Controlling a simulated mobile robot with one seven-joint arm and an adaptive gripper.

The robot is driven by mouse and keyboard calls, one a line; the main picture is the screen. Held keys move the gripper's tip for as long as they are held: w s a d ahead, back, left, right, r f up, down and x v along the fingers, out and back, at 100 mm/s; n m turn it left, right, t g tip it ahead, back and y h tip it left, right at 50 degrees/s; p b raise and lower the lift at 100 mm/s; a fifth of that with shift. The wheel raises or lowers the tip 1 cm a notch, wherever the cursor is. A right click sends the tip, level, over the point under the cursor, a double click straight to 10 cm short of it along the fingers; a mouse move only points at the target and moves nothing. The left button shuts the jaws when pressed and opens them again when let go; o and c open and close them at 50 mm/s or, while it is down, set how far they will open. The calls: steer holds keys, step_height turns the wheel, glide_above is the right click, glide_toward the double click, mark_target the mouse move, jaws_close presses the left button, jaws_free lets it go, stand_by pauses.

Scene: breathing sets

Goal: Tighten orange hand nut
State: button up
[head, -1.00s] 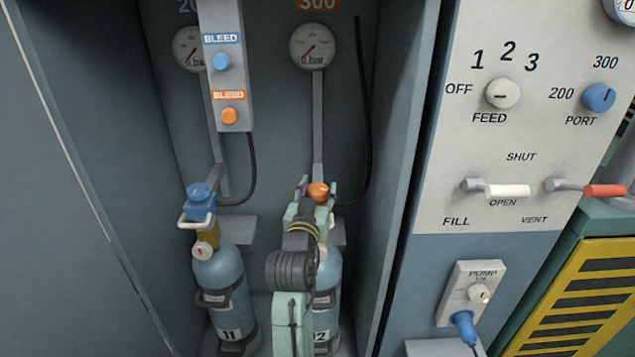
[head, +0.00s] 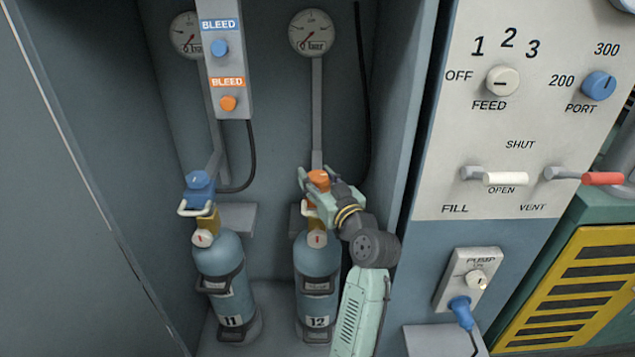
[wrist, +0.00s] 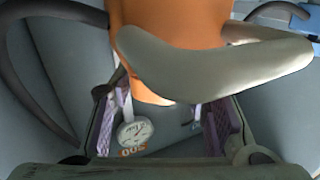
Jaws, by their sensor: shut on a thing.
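The orange hand nut (head: 318,178) sits on top of cylinder 12 (head: 317,265), below the right gauge's pipe. My gripper (head: 317,190) is at the nut, with its jaws shut on it and my wrist reaching in from the lower right. In the wrist view, the orange nut (wrist: 175,25) fills the top middle, with a pale curved handle (wrist: 220,68) across it. My gripper's purple-padded fingers (wrist: 170,125) lie on either side below; the exact contact is hidden by the handle.
Cylinder 11 (head: 223,275) with a blue hand nut (head: 199,182) and pale handle stands to the left. A grey bleed panel (head: 226,70) hangs above it. The cabinet's right wall (head: 405,130) is close to my arm. A control panel (head: 520,130) is further right.

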steer(key=shift+y, duration=0.3)
steer(key=o, duration=1.2)
steer(key=shift+c, duration=0.2)
steer(key=v, duration=1.2)
steer(key=shift+r, duration=0.2)
